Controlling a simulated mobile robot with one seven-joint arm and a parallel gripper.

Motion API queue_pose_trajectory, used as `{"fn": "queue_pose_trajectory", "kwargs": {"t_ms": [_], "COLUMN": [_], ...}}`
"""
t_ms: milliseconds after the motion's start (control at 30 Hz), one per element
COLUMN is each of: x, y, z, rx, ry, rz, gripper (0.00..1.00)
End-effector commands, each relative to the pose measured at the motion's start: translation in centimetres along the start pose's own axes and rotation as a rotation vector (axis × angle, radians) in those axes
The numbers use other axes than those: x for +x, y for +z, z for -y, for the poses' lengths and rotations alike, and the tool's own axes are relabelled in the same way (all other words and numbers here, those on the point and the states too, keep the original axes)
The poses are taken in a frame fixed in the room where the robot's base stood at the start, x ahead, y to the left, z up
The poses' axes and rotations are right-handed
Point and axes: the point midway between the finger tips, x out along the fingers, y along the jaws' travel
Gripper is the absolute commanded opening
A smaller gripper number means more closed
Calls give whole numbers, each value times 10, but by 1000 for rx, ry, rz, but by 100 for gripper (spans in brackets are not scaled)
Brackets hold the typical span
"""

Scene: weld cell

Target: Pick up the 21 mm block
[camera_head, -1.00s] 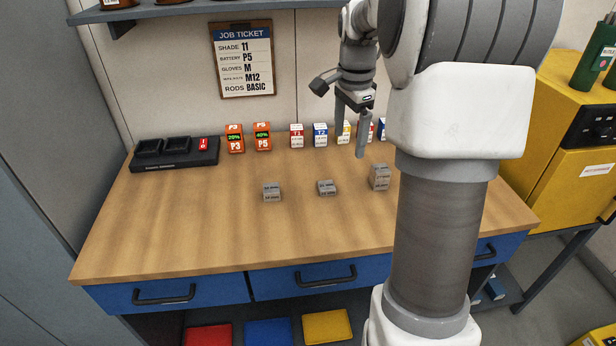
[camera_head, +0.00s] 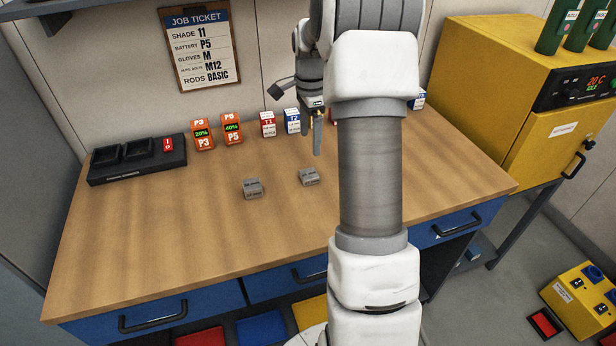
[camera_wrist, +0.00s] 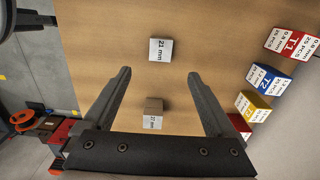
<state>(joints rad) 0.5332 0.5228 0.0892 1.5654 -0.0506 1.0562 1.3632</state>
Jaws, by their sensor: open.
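In the wrist view, a small grey block (camera_wrist: 160,50) with a white label reading 21 mm lies on the bench, beyond my fingertips and between their lines. A second block (camera_wrist: 153,112) with a less legible label sits lower, between the finger bases. My gripper (camera_wrist: 159,75) is open and empty, above the bench. In the head view, my gripper (camera_head: 311,143) hangs behind a grey block (camera_head: 309,177), and another grey block (camera_head: 252,189) lies to its left. I cannot read their sizes there. A third block is not visible there now, likely behind my arm.
Small labelled boxes, T1 (camera_head: 268,124) and T2 (camera_head: 292,121) among them, line the bench's back. Orange batteries (camera_head: 203,135) and a black charger (camera_head: 138,160) stand at left. The wooden bench top (camera_head: 150,235) is clear in front. A yellow oven (camera_head: 500,90) stands at right.

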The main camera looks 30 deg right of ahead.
Motion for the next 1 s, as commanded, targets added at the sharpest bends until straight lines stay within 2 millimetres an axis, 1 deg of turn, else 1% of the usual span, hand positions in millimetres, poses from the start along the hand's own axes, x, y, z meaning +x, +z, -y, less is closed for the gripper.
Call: {"fn": "queue_pose_trajectory", "kwargs": {"t_ms": [33, 100, 200, 300, 500, 567, 700, 800, 900, 1000], "x": [13, 28, 46, 58, 70, 78, 100, 111, 116, 116], "y": [0, 0, 0, 0, 0, 1, 2, 2, 2, 2], "z": [-1, -1, 0, 0, 0, 0, 0, 0, 1, 1], "rx": [0, 0, 0, 0, -1, -1, -1, 0, -1, -2], "ry": [5, 4, 2, 2, 0, 3, 3, 2, 0, -1], "rz": [1, 1, 1, 0, 1, 1, 1, 1, 0, -1], "gripper": [91, 91, 91, 91, 91, 91, 91, 91, 91, 91]}}
